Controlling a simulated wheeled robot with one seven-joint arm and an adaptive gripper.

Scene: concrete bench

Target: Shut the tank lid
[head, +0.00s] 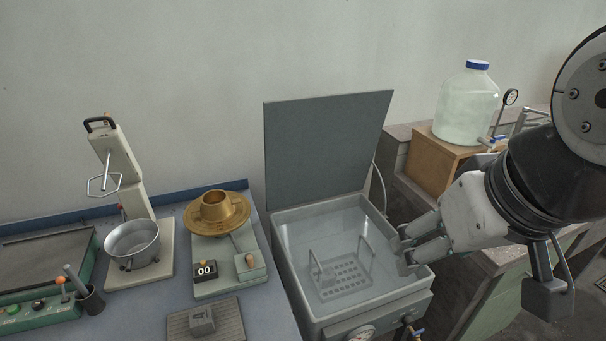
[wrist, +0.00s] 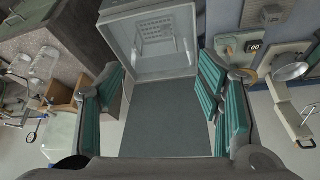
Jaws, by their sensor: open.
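The tank (head: 292,245) is a grey square bath with clear water and a perforated rack (head: 341,280) inside. Its dark grey flat lid (head: 328,145) stands raised at the back edge, leaning slightly backward. In the wrist view the lid (wrist: 166,115) lies between my fingers in the picture, with the tank (wrist: 150,68) above it. My gripper (head: 404,252) is open and empty over the right side of the tank, in front of the lid and apart from it. It also shows in the wrist view (wrist: 163,85), its teal-padded fingers spread wide.
Left of the tank, a bench (head: 262,318) carries a brass-topped device (head: 217,214), a metal pot (head: 133,243) and a grey block (head: 202,320). At right, a large bottle (head: 466,108) stands on a wooden box (head: 432,162).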

